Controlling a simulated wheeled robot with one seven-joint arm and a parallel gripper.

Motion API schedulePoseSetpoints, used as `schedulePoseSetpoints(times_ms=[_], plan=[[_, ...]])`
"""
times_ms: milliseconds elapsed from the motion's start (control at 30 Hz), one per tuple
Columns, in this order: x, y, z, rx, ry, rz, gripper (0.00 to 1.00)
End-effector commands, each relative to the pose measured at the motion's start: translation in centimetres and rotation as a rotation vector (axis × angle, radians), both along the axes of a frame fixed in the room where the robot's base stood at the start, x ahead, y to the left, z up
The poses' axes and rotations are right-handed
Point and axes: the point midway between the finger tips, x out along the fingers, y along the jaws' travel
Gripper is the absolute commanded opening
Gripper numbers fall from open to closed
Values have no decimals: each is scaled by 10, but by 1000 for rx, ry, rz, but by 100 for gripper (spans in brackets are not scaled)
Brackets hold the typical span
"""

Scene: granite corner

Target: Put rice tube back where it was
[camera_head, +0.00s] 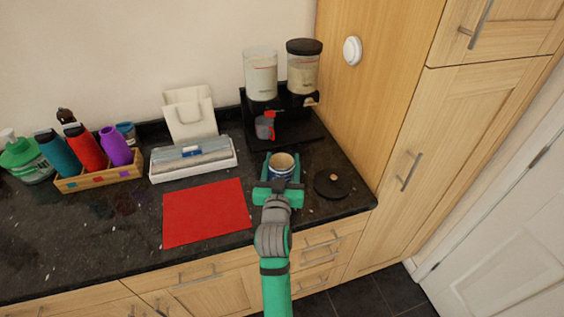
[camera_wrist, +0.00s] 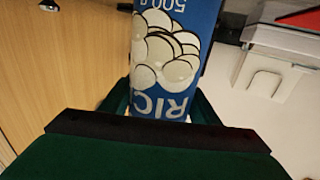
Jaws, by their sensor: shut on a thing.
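The rice tube (camera_head: 281,162) is blue with a pale tan round top in the head view, at the counter's right part, in front of the dispenser. In the wrist view the rice tube (camera_wrist: 166,50) appears upside down, with "RIC", "500 g" and white grain shapes on its blue side. My gripper (camera_head: 279,182) is shut on the tube, with green fingers on both sides of it. The tube looks upright in the head view. Its lower part is hidden by my gripper, so I cannot tell whether it touches the counter.
A black dispenser (camera_head: 284,121) with two clear containers stands behind. A round black disc (camera_head: 332,184) lies to the right, a red mat (camera_head: 205,212) to the left. A white tray (camera_head: 193,167), a white holder (camera_head: 190,116) and a wooden bottle box (camera_head: 98,180) stand farther left.

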Motion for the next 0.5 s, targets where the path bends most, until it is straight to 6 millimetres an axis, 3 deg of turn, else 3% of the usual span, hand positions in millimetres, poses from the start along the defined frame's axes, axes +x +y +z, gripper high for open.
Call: schedulePoseSetpoints(times_ms=[67,100,167,500], plan=[[0,0,-2,0,0,0,20],[0,1,-2,0,1,0,63],[0,1,-2,0,1,1,74],[0,1,1,0,-1,2,74]])
